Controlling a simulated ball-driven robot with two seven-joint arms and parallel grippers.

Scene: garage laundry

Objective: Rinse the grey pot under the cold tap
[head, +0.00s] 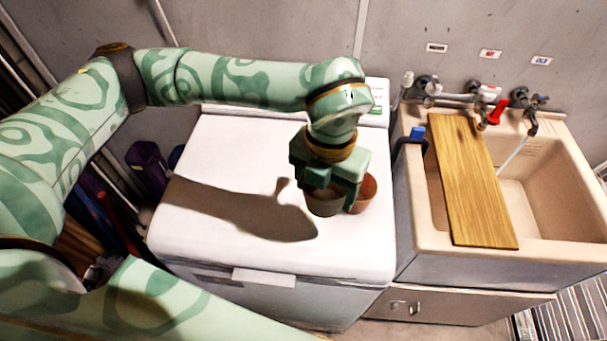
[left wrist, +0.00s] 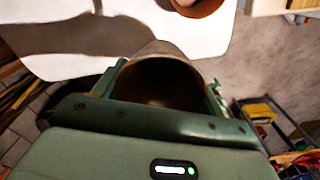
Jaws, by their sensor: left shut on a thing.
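My left gripper (head: 328,192) points down over the white machine top and is shut on the grey pot (head: 323,205). In the left wrist view the pot (left wrist: 160,82) sits between the fingers, its dark open mouth showing. I cannot tell whether its base touches the machine top. The rightmost tap (head: 532,112), with a dark blue handle, stands over the sink (head: 525,195). A thin stream of water (head: 513,155) runs from it into the basin, right of the board. The pot is well left of this stream. My right gripper is not in view.
A terracotta pot (head: 367,190) stands close behind the grey pot's right side. A wooden board (head: 465,180) lies across the sink's left part. A red-handled tap (head: 497,112) is beside the blue one. A blue-topped dark object (head: 416,135) is at the sink's left rim. The washer top (head: 240,150) is otherwise clear.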

